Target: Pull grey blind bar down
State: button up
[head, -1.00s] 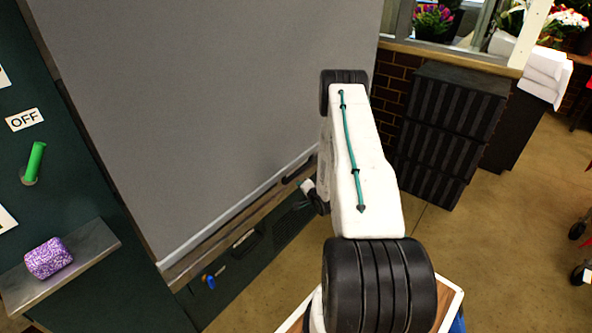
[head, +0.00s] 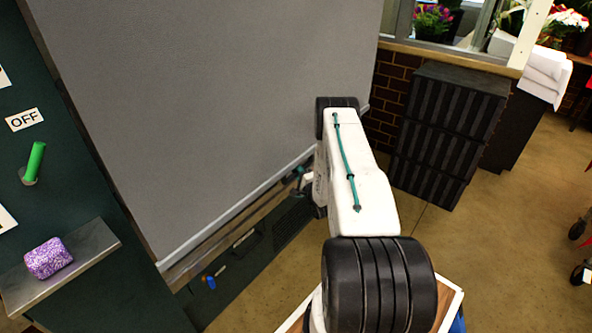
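The grey blind (head: 205,110) hangs as a large sheet across the left and middle of the head view. Its pale grey bar (head: 225,216) runs along the bottom edge, from low left up towards my arm. A short end shows again to the right of the arm. My gripper (head: 298,180) is small and partly hidden by my white arm. It is close to the bar, near its middle; I cannot tell whether it touches. Whether its fingers are open or shut does not show clearly.
A green panel with an OFF label (head: 24,120) and green handle (head: 35,160) stands left. A purple patterned block (head: 48,258) sits on a metal shelf (head: 95,262). Black drawers (head: 445,125) stand right of my arm. Floor further right is clear up to a red-framed cart.

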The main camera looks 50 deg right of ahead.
jog(key=shift+w+d, duration=0.1)
jog(key=shift+w, duration=0.2)
